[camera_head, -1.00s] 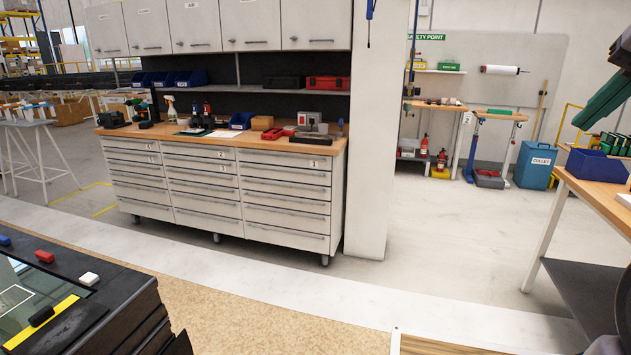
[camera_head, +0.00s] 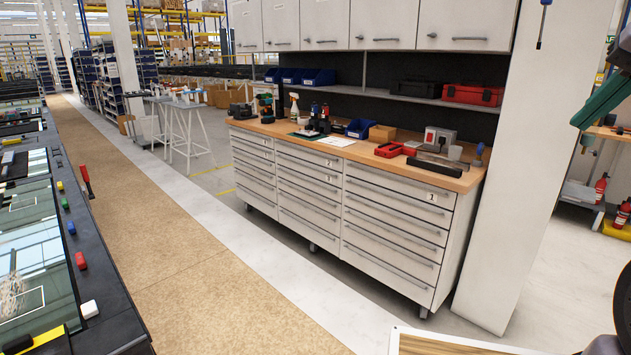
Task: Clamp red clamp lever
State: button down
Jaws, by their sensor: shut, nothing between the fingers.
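A red clamp lever (camera_head: 86,180) stands at the right edge of the long dark bench at the left of the head view. Its red handle points up and leans slightly, and its lower end is dark. The glazed frame (camera_head: 38,235) lies on this bench, with glass that reflects the windows. I cannot tell from this distance whether the lever presses on the frame. My gripper is not seen; only dark green and black parts, seemingly mine, show at the right edge.
A brown floor strip (camera_head: 190,270) runs clear beside the bench. A drawer cabinet (camera_head: 340,200) with tools on top stands right of it. A framed board edge (camera_head: 450,343) is at bottom right.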

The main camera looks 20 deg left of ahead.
aim_at(83, 168)
jog(key=i+j+u, duration=0.1)
jog(key=u, duration=0.3)
jog(key=i+u, duration=0.4)
jog(key=i+l+u, duration=0.1)
jog(key=u, duration=0.35)
jog(key=i+l+u, duration=0.15)
jog(key=u, duration=0.25)
jog(key=i+l+u, duration=0.2)
jog(key=u, duration=0.2)
jog(key=i+l+u, duration=0.5)
jog(key=i+l, duration=0.15)
jog(key=i, duration=0.25)
jog(key=i+l+u, duration=0.1)
jog(key=i, duration=0.35)
jog(key=i+l+u, duration=0.1)
jog(key=i, duration=0.3)
jog(key=i+l, duration=0.3)
jog(key=i+u, duration=0.05)
jog(key=i, duration=0.1)
